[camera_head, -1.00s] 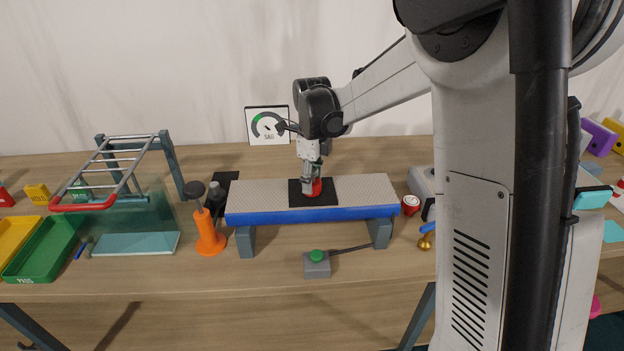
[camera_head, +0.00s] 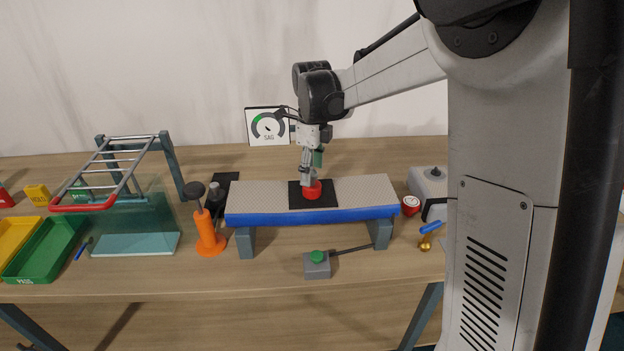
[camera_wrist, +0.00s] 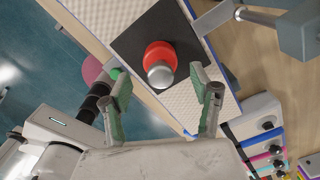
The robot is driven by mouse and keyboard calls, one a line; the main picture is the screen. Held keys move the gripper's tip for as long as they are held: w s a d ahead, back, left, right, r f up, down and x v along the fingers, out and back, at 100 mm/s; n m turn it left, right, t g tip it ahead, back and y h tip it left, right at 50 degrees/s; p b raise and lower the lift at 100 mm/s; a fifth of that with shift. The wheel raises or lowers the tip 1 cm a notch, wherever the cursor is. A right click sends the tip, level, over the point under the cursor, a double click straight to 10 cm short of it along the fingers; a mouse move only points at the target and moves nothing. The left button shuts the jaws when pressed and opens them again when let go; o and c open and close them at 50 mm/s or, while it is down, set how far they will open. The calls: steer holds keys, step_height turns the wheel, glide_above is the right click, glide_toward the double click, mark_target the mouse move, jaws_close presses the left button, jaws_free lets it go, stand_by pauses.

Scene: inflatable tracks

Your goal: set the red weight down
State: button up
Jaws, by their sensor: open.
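The red weight (camera_head: 312,190) stands on the black square pad (camera_head: 326,202) in the middle of the inflatable track (camera_head: 262,197). In the wrist view the red weight (camera_wrist: 158,61) has a grey metal knob on top and sits on the black pad (camera_wrist: 135,38). My gripper (camera_head: 308,182) is just above the weight in the head view. In the wrist view my gripper (camera_wrist: 162,84) has its two green-padded fingers spread apart with nothing between their tips, and the weight shows beyond them.
A gauge marked SAG (camera_head: 267,126) stands behind the track. An orange hand pump (camera_head: 208,232) is at its left end. A grey box with a green button (camera_head: 317,264) lies in front. A red round item (camera_head: 411,205) and a brass valve (camera_head: 426,241) are at the right.

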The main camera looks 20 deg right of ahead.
mark_target(312, 172)
step_height(312, 172, up, 8)
steer(key=shift+r, duration=0.2)
steer(key=s+r+n+t, duration=0.3)
steer(key=s+n+t, duration=0.1)
steer(key=s+n, duration=1.05)
steer(key=s+f+n+t, duration=0.3)
steer(key=s+f+n, duration=0.2)
steer(key=s+n, duration=0.6)
steer(key=s, duration=0.3)
steer(key=shift+s+f, duration=0.2)
